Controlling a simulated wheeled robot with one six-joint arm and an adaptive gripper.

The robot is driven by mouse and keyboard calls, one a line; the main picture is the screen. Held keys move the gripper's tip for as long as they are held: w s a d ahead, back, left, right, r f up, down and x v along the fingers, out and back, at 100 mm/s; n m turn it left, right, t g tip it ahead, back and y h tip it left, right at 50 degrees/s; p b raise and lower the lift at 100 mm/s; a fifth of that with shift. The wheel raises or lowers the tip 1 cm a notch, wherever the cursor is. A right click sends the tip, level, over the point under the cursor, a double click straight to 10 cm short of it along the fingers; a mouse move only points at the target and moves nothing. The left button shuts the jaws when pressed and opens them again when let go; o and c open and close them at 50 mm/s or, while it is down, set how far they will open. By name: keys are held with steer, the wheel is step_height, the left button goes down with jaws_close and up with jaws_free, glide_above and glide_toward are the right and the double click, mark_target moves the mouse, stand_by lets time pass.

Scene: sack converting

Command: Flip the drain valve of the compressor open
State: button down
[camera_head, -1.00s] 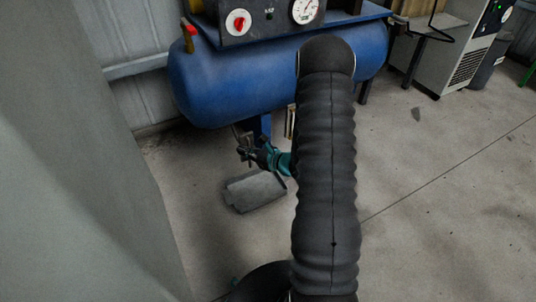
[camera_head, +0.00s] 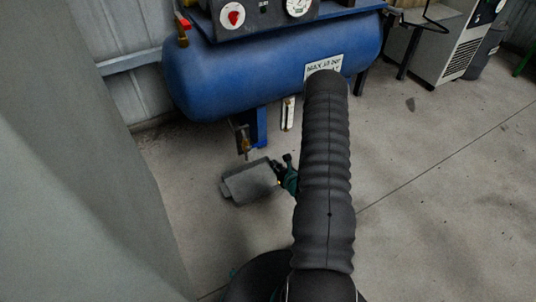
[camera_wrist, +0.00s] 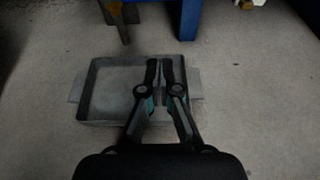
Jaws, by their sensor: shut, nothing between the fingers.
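The blue compressor tank (camera_head: 275,72) stands at the back in the head view. Below it a small brass-coloured drain valve (camera_head: 244,140) hangs over the floor, left of a blue leg (camera_head: 260,125). Its lever is too small to make out clearly. A brass part (camera_wrist: 116,8) of it shows at the top edge of the wrist view. My gripper (camera_head: 277,167) is below and right of the valve, apart from it. In the wrist view my gripper (camera_wrist: 159,62) is shut and empty, its fingertips over a grey drip tray (camera_wrist: 100,108).
The tray (camera_head: 232,188) lies on the floor under and in front of the valve. A red-handled valve (camera_head: 183,24) sits at the tank's upper left. A grey panel (camera_head: 80,190) fills the left side.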

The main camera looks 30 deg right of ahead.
mark_target(259, 143)
steer(key=w, duration=0.9)
steer(key=shift+a+r, duration=0.2)
steer(key=shift+r, duration=0.25)
